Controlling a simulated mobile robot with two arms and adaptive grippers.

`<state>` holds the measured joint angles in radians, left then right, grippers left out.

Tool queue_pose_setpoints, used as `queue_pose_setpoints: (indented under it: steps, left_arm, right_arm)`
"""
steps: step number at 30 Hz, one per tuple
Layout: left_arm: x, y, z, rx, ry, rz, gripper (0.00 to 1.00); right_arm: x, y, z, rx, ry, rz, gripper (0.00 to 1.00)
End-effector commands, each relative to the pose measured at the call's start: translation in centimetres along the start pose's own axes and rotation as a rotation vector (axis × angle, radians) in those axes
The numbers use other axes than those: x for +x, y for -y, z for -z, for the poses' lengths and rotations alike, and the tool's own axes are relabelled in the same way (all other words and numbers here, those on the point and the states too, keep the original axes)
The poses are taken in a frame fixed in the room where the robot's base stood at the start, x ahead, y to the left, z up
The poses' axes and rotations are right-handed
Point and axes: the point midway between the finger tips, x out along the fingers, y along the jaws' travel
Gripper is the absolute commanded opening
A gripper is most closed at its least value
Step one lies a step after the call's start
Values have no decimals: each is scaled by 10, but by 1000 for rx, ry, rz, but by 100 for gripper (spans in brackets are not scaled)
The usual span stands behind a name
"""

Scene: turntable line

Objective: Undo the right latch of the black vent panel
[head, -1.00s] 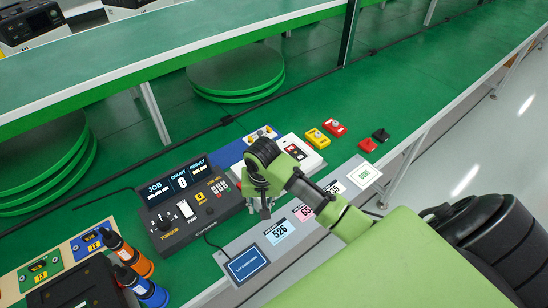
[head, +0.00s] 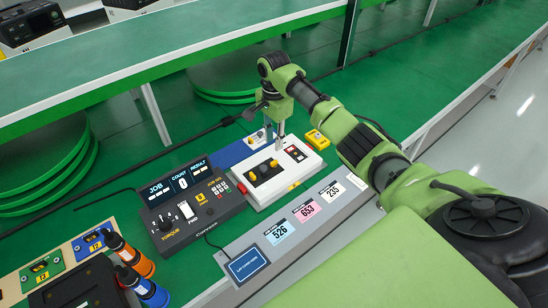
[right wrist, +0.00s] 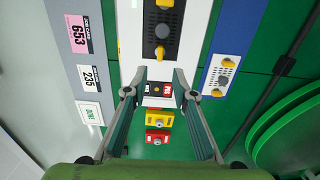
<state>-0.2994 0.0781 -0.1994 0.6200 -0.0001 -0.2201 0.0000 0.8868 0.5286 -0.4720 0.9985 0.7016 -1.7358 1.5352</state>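The black vent panel (head: 263,171) lies on top of a white box (head: 277,192). It has a yellow latch (head: 252,177) at its left end and another yellow latch (head: 273,163) at its right end. In the right wrist view the panel (right wrist: 162,18) is at the top, with a grey round part (right wrist: 162,31) and the right latch (right wrist: 160,52) below it. My right gripper (head: 281,138) points down over the box's far right part, apart from the latch. In its wrist view the fingers (right wrist: 158,94) are spread and empty. My left gripper is out of view.
A small red and black switch plate (right wrist: 158,89) sits on the box beside the panel. Yellow (right wrist: 159,115) and red (right wrist: 158,136) blocks lie just past the box. A black job console (head: 188,208) stands left of the box. A grey strip (head: 300,225) with cards runs in front.

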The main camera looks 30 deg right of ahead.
Motion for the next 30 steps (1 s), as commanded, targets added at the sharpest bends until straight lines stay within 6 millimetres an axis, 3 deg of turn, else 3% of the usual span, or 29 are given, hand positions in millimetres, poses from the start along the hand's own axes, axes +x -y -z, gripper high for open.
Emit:
queue_pose_setpoints:
  steps: [6, 12, 18, 27, 30]
  left_arm:
    - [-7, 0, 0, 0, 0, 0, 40]
    - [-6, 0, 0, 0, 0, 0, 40]
    - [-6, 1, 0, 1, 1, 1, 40]
    - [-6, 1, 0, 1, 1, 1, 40]
    - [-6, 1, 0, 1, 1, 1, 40]
  right_arm:
    - [48, -1, -1, 0, 0, -4, 25]
    - [81, 0, -1, -1, 0, -2, 25]
    - [95, 0, 0, -3, -1, 1, 25]
    - [96, 0, 0, -3, -1, 1, 25]
    - [96, 0, 0, -3, -1, 1, 0]
